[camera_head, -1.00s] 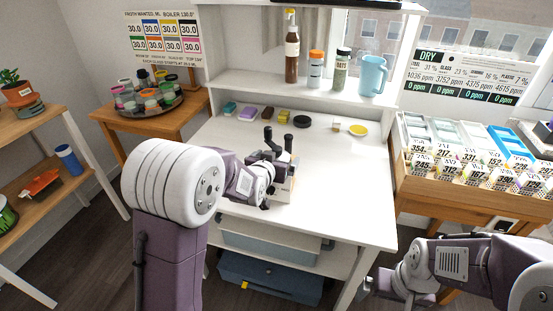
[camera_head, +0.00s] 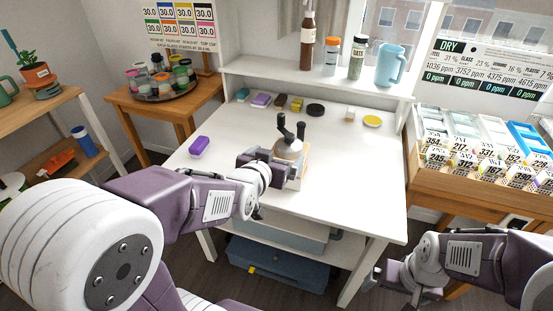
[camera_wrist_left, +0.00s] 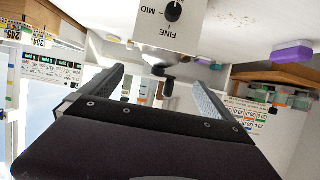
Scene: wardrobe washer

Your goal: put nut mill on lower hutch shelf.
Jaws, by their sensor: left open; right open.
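The lower hutch shelf (camera_head: 300,76) is above the back of the desk. My right gripper (camera_head: 376,281) is open and empty at lower right.
The shelf holds a brown bottle (camera_head: 307,38), two jars (camera_head: 331,56) (camera_head: 357,60) and a blue jug (camera_head: 390,63); its left part is bare. A purple item (camera_head: 199,146) lies left on the desk. Small items, including a black disc (camera_head: 315,110), line the desk's back.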

